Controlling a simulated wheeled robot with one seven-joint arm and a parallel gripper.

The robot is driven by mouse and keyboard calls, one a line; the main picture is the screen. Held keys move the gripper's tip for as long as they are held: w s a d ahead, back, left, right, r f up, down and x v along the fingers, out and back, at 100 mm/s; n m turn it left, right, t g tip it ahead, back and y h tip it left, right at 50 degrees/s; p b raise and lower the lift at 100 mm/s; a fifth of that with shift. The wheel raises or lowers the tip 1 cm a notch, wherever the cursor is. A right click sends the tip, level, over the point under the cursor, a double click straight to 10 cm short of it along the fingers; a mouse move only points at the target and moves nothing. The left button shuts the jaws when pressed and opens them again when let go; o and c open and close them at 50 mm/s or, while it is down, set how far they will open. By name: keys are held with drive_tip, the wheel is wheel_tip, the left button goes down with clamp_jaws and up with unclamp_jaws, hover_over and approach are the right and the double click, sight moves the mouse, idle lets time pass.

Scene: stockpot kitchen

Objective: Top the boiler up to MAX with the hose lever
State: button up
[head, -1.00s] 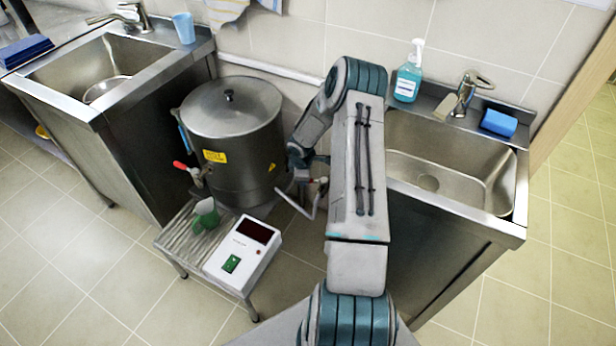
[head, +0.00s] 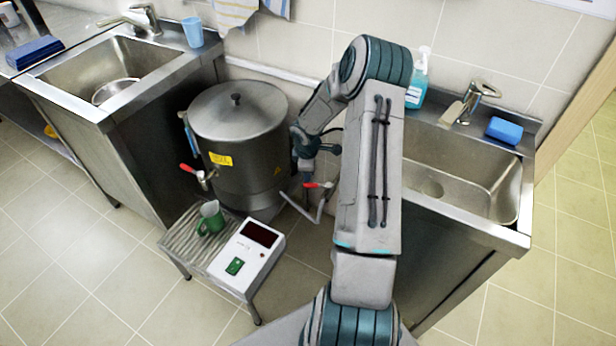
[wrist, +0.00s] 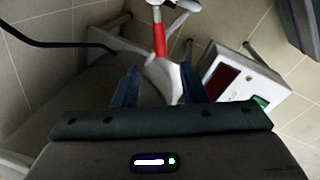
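The steel boiler (head: 240,150) stands left of my arm with its lid on. A blue strip (head: 186,132) shows on its left side; no level or MAX mark is readable. A red-handled lever (head: 318,185) is at the boiler's right, above a pale bent pipe (head: 308,207). In the wrist view the red handle (wrist: 159,42) lies just beyond my gripper (wrist: 160,88). The two dark blue fingers are apart, with a pale grey part of the fitting seen between them. I cannot tell whether they touch it. In the head view the fingers are largely unclear.
A red-handled tap (head: 190,170) is on the boiler's front left. Below it, a green mug (head: 210,217) stands on a ribbed stand (head: 180,240) beside a white box with a dark display (head: 245,255). Sinks flank the boiler at left (head: 70,90) and right (head: 510,215).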

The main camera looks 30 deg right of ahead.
drive_tip(key=shift+s+a+r, duration=0.1)
drive_tip(key=shift+s+r, duration=0.05)
drive_tip(key=shift+r, duration=0.75)
drive_tip(key=shift+s+a+r, duration=0.1)
drive_tip(key=shift+s+r, duration=0.05)
drive_tip(key=shift+r, duration=0.7)
drive_tip(key=shift+s+a+r, duration=0.1)
drive_tip(key=shift+s+r, duration=0.05)
drive_tip(key=shift+r, duration=0.75)
